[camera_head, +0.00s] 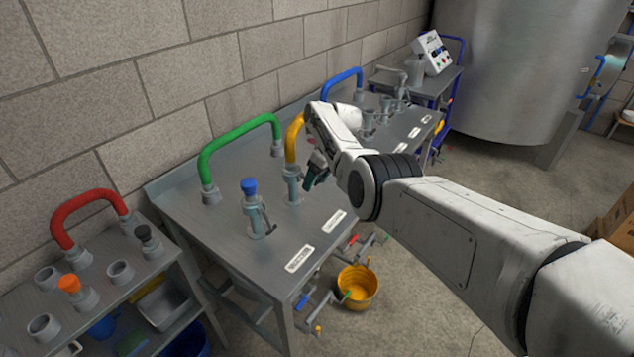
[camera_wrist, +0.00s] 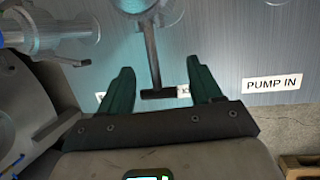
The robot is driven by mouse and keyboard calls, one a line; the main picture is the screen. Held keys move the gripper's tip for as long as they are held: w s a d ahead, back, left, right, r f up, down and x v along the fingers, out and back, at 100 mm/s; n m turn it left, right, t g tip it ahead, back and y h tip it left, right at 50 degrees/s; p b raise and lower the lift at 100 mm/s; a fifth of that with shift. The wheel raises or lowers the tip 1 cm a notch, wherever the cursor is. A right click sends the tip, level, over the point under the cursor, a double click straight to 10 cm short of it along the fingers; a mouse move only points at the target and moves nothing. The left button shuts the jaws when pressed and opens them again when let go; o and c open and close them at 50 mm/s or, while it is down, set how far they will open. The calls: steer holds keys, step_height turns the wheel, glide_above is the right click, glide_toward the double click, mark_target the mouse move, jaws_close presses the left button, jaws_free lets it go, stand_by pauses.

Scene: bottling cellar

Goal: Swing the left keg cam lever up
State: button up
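In the wrist view a grey lever (camera_wrist: 153,50) with a short dark crossbar at its end hangs from a round metal fitting (camera_wrist: 137,4). My gripper (camera_wrist: 158,66) is open, with one dark green finger on each side of the lever and a gap on both sides. In the head view my gripper (camera_head: 317,172) is just right of a grey upright fitting (camera_head: 292,186) on the metal bench. A blue-capped fitting (camera_head: 252,207) with a side lever (camera_head: 267,214) stands nearer to me. I cannot read a keg label, so which lever is the left one is unclear.
Green (camera_head: 238,135), yellow (camera_head: 291,140) and blue (camera_head: 343,78) pipes arch over the metal bench (camera_head: 215,232). A "PUMP IN" label (camera_wrist: 271,83) is right of my fingers. A yellow bucket (camera_head: 357,287) stands on the floor. A lower cart (camera_head: 150,275) is at left.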

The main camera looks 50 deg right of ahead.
steer(key=shift+o, duration=0.3)
steer(key=shift+s+f, duration=0.1)
steer(key=shift+f, duration=0.05)
steer(key=p+v, duration=0.1)
steer(key=v, duration=0.9)
steer(key=shift+r+p, duration=0.35)
steer(key=shift+r, duration=0.05)
